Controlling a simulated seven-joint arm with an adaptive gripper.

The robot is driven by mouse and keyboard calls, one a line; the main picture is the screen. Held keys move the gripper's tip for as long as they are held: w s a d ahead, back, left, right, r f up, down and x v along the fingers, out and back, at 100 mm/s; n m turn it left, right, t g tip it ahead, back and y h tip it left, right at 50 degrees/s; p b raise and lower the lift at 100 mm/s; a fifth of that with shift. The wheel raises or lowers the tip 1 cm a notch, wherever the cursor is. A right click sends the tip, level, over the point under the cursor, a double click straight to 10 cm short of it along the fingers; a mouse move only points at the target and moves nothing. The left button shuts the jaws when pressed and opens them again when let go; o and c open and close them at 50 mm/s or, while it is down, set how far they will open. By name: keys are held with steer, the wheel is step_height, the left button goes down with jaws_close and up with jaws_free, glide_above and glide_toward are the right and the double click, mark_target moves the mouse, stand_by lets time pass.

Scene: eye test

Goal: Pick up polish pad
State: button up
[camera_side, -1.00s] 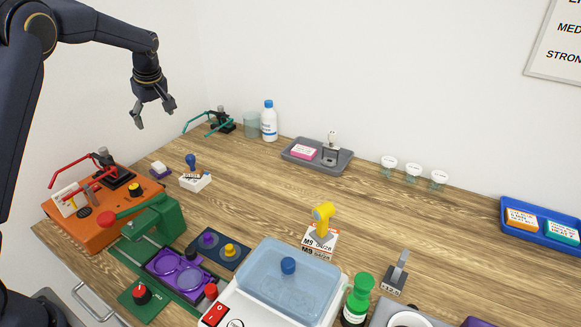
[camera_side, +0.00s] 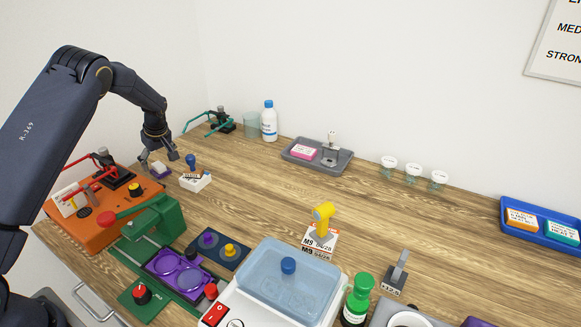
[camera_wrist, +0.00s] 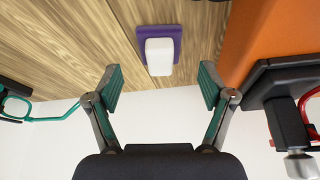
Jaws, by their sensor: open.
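What looks like the polish pad, a small white block (camera_wrist: 159,57) on a purple base (camera_wrist: 176,38), lies on the wooden table. In the side view the white block (camera_side: 160,167) is at the left of the table, beside the orange machine. My gripper (camera_side: 159,163) points down close above it, with fingers spread and nothing between them. In the wrist view my gripper (camera_wrist: 160,88) is open, and the pad is centred just beyond the fingertips, apart from them. The exact height gap is hard to tell.
The orange machine (camera_wrist: 258,35) with a black and red clamp is close on the right in the wrist view. A blue-handled stamp on a white block (camera_side: 195,180) stands just right of my gripper. A teal-armed stand (camera_side: 218,122) is behind.

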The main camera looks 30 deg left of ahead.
mark_target(159, 165)
steer(key=x, duration=0.3)
steer(key=shift+f, duration=0.25)
steer(key=shift+c, duration=0.3)
steer(key=c, duration=1)
